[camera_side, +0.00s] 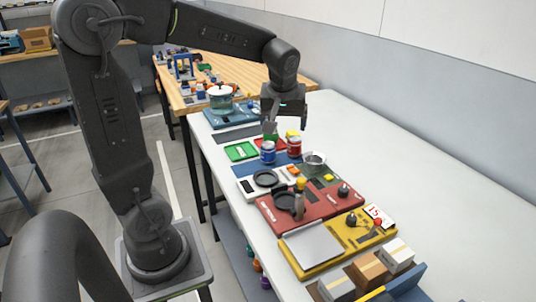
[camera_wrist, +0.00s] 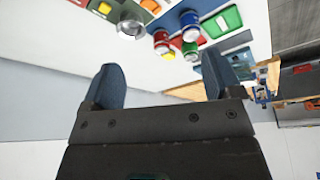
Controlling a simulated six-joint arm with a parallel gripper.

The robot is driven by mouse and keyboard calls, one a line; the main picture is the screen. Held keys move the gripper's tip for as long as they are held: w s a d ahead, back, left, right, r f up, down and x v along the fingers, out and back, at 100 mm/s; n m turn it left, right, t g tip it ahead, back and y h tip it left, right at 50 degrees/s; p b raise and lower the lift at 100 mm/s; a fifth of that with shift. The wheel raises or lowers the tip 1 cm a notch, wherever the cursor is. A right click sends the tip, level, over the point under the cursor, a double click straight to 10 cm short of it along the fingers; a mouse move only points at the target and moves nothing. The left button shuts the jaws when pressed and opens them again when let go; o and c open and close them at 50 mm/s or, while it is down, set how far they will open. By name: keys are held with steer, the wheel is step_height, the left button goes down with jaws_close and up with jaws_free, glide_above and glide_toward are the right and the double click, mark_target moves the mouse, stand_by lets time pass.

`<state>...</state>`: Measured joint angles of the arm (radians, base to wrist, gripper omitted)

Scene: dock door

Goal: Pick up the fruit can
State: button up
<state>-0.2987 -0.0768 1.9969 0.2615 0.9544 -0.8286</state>
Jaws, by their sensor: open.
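In the wrist view, my gripper (camera_wrist: 160,64) shows two spread fingers. The red can (camera_wrist: 161,37) and the blue can (camera_wrist: 190,47) appear beyond the fingertips, apart from them.
A metal bowl (camera_side: 314,160) stands right of the cans. Green (camera_side: 240,151) and red trays lie around them. A pot (camera_side: 221,98) stands behind. The table's right side (camera_side: 400,160) is clear.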

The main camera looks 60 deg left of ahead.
mark_target(269, 144)
steer(key=w+a+f+n+g, duration=0.1)
steer(key=a+f+n, duration=0.1)
steer(key=a+f, duration=0.2)
steer(key=w+a+f+n+y, duration=0.1)
steer(key=w+a+f+n, duration=0.1)
steer(key=a+f, duration=0.3)
steer(key=w+a+f+n+g, duration=0.1)
steer(key=a+f+n, duration=0.2)
steer(key=a+f, duration=0.2)
steer(key=shift+w+a+g, duration=0.15)
steer(key=shift+w+a, duration=0.05)
steer(key=shift+a, duration=0.45)
steer(key=shift+w+a+g, duration=0.15)
steer(key=shift+w+a, duration=0.05)
steer(key=shift+a, duration=0.45)
steer(key=shift+x, duration=3.25)
steer(key=shift+c, duration=0.4)
steer(key=shift+w+d, duration=0.1)
steer(key=c, duration=1)
steer(key=shift+r, duration=0.1)
